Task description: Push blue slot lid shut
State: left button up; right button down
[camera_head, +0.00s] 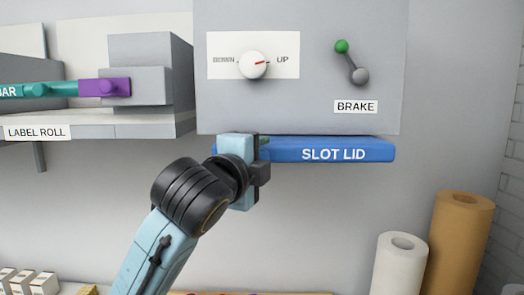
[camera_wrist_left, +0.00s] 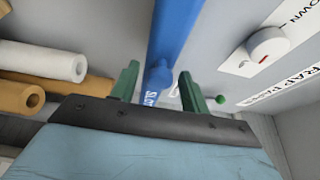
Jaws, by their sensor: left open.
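The blue slot lid (camera_head: 345,150), marked "SLOT LID", sticks out as a flat ledge below the grey panel box. In the left wrist view the lid (camera_wrist_left: 176,28) runs up the middle of the picture, with a rounded blue knob on it between my fingers. My left gripper (camera_head: 263,158) is at the lid's left part in the head view and covers that end. Its two green fingers (camera_wrist_left: 160,85) are apart, one on each side of the lid and knob. I cannot tell whether they touch it. My right gripper is not in view.
Above the lid, the panel box (camera_head: 305,105) carries a white dial (camera_head: 253,64) and a green-tipped brake lever (camera_head: 350,62). A label roll shelf (camera_head: 120,125) with a teal and purple bar is at left. White (camera_head: 400,262) and brown (camera_head: 457,240) rolls stand lower right.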

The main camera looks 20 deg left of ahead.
pick_arm(q)
jog(key=shift+w, duration=0.5)
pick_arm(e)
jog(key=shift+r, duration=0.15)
